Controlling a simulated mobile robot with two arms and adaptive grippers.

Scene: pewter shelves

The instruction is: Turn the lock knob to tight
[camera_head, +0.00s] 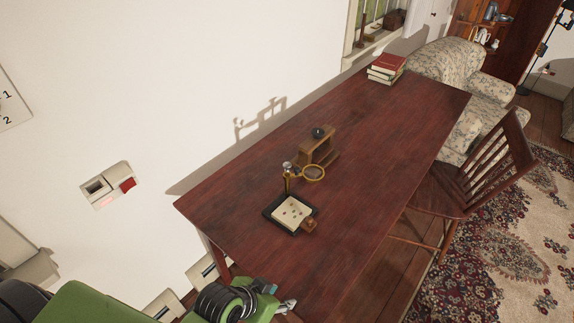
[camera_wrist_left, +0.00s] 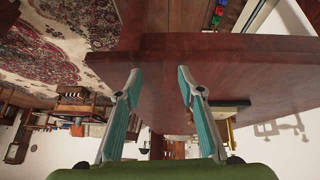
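A brass magnifier stand (camera_head: 287,184) stands on the desk, with a round lens ring (camera_head: 313,173) at its side. A small silver knob (camera_head: 287,166) tops its post; I cannot tell its setting or whether it is the lock knob. A black-rimmed tray (camera_head: 270,214) with a pale inset lies at the stand's foot, with a small wooden block (camera_head: 309,225) at its right corner. My left gripper (camera_head: 282,299) is at the desk's near edge, well short of the stand. Its teal fingers (camera_wrist_left: 160,82) are apart and empty in the left wrist view. My right gripper is out of view.
The red-brown desk (camera_head: 400,120) has clear room right of the stand. A wooden holder (camera_head: 317,149) with a dark round top stands behind it. Books (camera_head: 386,68) lie at the far end. A wooden chair (camera_head: 480,175) stands at the right side; the wall is at the left.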

